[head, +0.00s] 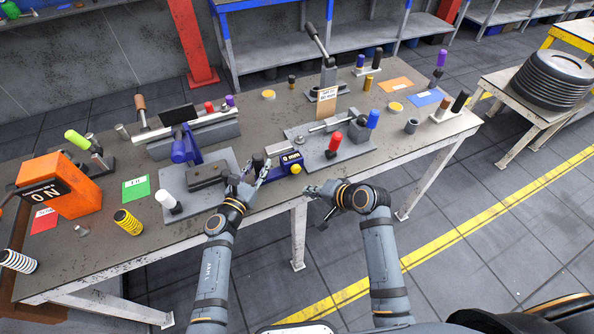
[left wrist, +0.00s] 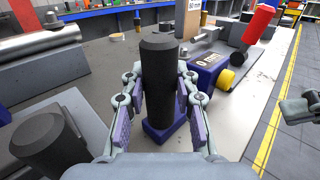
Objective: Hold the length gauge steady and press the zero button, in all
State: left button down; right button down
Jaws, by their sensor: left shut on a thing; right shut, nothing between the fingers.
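The length gauge (head: 290,158) is a blue block with a small dark display, lying near the table's front edge. It also shows in the left wrist view (left wrist: 206,72). A yellow round button (left wrist: 226,79) is on its near end; it shows in the head view too (head: 296,169). My left gripper (head: 262,172) is shut on the gauge's upright black handle (left wrist: 160,85), with a pad on each side. A blue foot shows beneath the handle. My right gripper (head: 311,189) is shut and empty, just off the table's front edge, apart from the button.
A grey plate with a dark block (head: 207,174) and a white-tipped knob (head: 168,201) lies left of the gauge. A fixture with a red-handled lever (head: 335,141) and a blue knob (head: 373,119) stands to the right. An orange box (head: 66,190) stands far left.

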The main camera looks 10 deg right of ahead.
pick_arm(q)
jog(key=c, duration=0.9)
grip_release()
jog(key=shift+c, duration=0.2)
